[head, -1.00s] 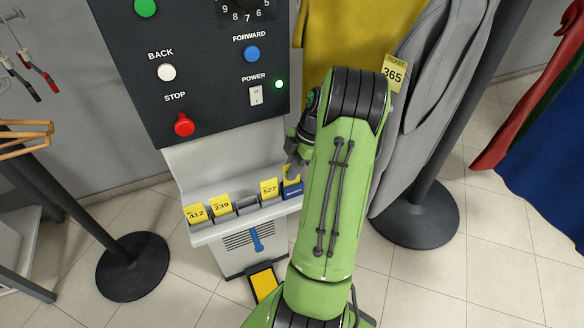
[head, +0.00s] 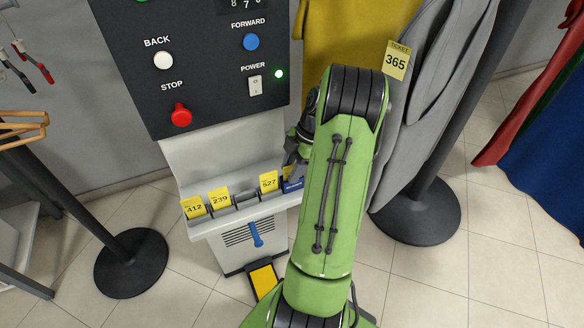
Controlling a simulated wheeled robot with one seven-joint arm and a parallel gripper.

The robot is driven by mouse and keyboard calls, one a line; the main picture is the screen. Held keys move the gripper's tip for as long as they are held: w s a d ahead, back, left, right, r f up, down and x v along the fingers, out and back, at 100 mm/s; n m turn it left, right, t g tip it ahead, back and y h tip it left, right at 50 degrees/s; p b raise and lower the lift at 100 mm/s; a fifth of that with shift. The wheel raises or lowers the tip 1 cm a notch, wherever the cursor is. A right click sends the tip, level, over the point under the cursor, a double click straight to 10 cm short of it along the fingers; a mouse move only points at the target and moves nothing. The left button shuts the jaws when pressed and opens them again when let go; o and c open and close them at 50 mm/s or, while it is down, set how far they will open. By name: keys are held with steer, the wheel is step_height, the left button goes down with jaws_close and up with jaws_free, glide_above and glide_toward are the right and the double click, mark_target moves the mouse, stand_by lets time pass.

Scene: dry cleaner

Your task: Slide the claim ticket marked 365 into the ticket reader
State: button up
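A yellow tag reading TICKET 365 (head: 397,62) hangs on the grey garment at the upper right. Yellow tickets marked 412 (head: 194,207), 239 (head: 220,198) and 527 (head: 268,181) stand in slots of the grey tray below the control panel. At the tray's right end, a yellow ticket (head: 287,172) stands by a dark blue block (head: 293,185); its number is hidden. My gripper (head: 292,172) is at this end ticket, mostly behind my green arm. I cannot tell if its fingers are closed on it. I cannot make out which part is the ticket reader.
The dark control panel (head: 190,70) with buttons rises above the tray (head: 240,218). A yellow pedal (head: 263,279) is on the floor below. Round black stand bases (head: 131,264) flank the machine, the other at right (head: 415,212). Garments hang at the right.

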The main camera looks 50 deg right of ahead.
steer(key=p+v, duration=1)
steer(key=v, duration=0.2)
